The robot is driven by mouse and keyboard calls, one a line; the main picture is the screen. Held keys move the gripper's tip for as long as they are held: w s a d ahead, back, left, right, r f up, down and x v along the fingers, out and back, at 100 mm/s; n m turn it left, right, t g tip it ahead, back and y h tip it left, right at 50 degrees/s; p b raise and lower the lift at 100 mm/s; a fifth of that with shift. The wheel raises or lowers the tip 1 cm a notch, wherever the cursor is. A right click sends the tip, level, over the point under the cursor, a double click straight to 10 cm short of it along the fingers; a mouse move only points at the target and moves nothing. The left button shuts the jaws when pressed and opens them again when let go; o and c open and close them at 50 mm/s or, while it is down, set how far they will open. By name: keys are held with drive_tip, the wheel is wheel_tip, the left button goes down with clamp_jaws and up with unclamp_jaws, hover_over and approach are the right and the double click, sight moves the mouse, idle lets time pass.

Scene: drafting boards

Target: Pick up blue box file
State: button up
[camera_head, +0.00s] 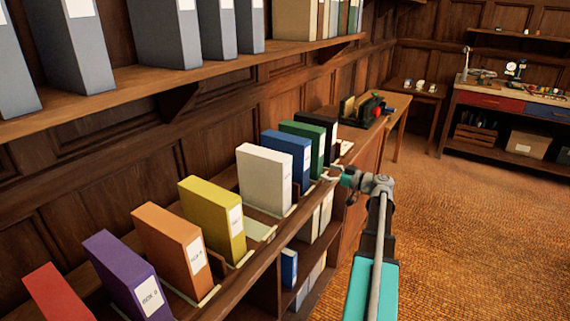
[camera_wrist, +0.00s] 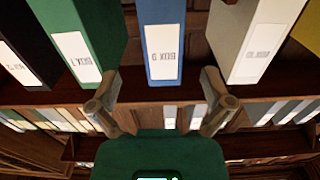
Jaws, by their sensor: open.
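The blue box file (camera_head: 287,152) stands upright on the middle shelf in the head view, between a white box file (camera_head: 266,178) and a green box file (camera_head: 305,140). In the wrist view the blue box file (camera_wrist: 163,35) is in the centre, its labelled spine facing me, with the green file (camera_wrist: 85,40) to the left and the white one (camera_wrist: 262,40) to the right. My gripper (camera_head: 332,174) is open and empty in front of the shelf edge. In the wrist view its fingers (camera_wrist: 162,92) are spread to either side of the blue file's lower spine, apparently short of it.
Yellow (camera_head: 211,218), orange (camera_head: 170,248), purple (camera_head: 125,275) and red (camera_head: 58,295) files stand nearer on the shelf. A black file stands beyond the green one. Grey files line the shelf above (camera_head: 110,88). The carpet (camera_head: 470,220) is clear to the right.

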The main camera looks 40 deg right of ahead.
sight(307, 165)
drive_tip(key=x, duration=0.5)
drive_tip(key=shift+w+a, duration=0.1)
drive_tip(key=shift+w, duration=0.25)
drive_tip(key=shift+w+a, duration=0.15)
drive_tip(key=shift+w, duration=0.15)
drive_tip(key=shift+x, duration=2.6)
drive_tip(key=shift+a, duration=0.15)
drive_tip(key=c, duration=1.2)
